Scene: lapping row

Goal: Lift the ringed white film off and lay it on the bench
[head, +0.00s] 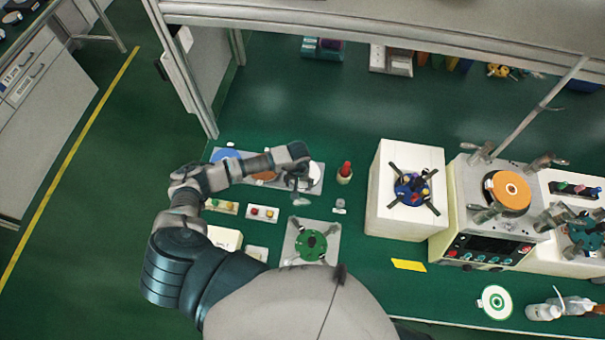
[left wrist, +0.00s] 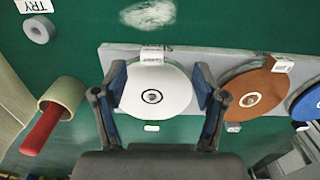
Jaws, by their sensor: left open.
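A white film disc (left wrist: 175,100) with a dark ring around its centre hole lies on a long grey tray (left wrist: 222,60), with a white tag at its edge. My left gripper (left wrist: 160,88) is open, one finger on each side of this disc; whether the fingers touch it I cannot tell. In the head view my left gripper (head: 300,182) hides most of the white disc (head: 316,174) at the tray's right end. Another white disc with green rings (head: 495,302) lies flat near the bench's front edge. My right gripper is out of view.
A brown disc (left wrist: 256,95) and a blue disc (left wrist: 310,105) share the tray. A red-handled tool stands in a beige cup (left wrist: 64,95) to the left. A white block (head: 404,215) and a lapping machine (head: 500,240) stand to the right. Green bench around the yellow strip (head: 408,265) is free.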

